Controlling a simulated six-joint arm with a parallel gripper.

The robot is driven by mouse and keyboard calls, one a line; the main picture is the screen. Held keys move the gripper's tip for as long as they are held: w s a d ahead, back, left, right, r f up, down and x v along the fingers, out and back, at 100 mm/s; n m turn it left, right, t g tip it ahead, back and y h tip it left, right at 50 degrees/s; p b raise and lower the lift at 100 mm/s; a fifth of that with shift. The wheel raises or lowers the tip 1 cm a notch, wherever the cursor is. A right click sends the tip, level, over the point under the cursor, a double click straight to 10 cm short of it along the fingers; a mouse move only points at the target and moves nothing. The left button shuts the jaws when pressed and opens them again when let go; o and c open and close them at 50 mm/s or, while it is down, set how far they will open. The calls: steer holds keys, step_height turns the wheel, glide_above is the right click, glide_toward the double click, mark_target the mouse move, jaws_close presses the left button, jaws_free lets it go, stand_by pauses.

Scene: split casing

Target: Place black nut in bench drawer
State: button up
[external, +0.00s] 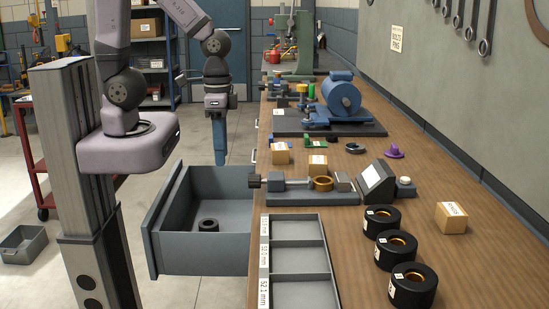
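A black ring-shaped nut (208,225) lies flat on the floor of the open grey bench drawer (165,232), toward the front right of its inside. The drawer is pulled out to the left of the bench. My gripper (220,163) hangs pointing down, higher than the nut and apart from it, in front of or over the drawer's far side. Its fingers look like one blue block from this angle, so their opening cannot be told. No object shows between them.
On the wooden bench (470,270) stand a three-compartment tray (300,244), several labelled boxes, a small vise (300,190) and a blue motor (341,97). A grey bin (24,245) sits on the floor.

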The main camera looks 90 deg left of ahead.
steer(key=shift+s+d+f, duration=0.1)
steer(key=shift+s, duration=0.25)
steer(key=shift+c, duration=0.4)
steer(key=n+t+y, duration=0.2)
steer(key=n+t, duration=0.2)
glide_above(330, 136)
steer(key=s, duration=0.2)
steer(key=shift+d+p+x, duration=0.15)
steer(key=shift+p+x, duration=0.55)
steer(key=shift+x, duration=1)
steer(key=shift+d+p+x, duration=0.2)
steer(key=shift+p+x, duration=0.5)
steer(key=shift+x, duration=1)
steer(key=shift+s+f, duration=0.1)
steer(key=shift+s, duration=0.05)
jaws_close()
